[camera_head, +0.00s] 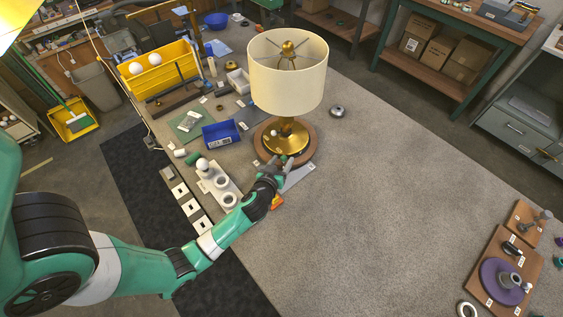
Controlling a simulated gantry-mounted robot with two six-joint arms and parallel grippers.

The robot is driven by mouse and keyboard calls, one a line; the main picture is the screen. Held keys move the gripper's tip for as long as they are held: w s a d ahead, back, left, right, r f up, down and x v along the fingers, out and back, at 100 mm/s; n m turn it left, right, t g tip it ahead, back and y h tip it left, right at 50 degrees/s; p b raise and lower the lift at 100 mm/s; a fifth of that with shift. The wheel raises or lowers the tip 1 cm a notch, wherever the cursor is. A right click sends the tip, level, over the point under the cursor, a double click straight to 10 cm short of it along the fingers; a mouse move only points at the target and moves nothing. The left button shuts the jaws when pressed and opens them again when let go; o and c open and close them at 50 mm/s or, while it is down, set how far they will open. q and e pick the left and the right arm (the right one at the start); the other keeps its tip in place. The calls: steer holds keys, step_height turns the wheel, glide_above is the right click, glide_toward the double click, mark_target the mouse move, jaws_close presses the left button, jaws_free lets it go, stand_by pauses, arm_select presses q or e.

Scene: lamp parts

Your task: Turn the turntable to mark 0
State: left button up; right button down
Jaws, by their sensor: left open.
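The turntable (310,151) is a round brown disc on the grey table, with a brass lamp base (285,139) standing on it. The lamp carries a cream drum shade (288,88) and stands upright. My left gripper (283,164) is open at the near edge of the turntable. I cannot tell whether its fingers touch the rim. A pale flat strip (299,177) lies beside the near rim, partly behind the gripper. Any marks on the turntable are too small to read or hidden. My right gripper is not in view.
A white holder with rings (217,181) and a blue bin (221,134) stand left of the turntable. A yellow bin (160,75) is at the back left. A small metal disc (337,111) lies to the right. Wooden boards with a purple disc (503,282) sit far right. The table's middle is clear.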

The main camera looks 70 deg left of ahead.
arm_select(q)
jaws_close()
stand_by(1.4)
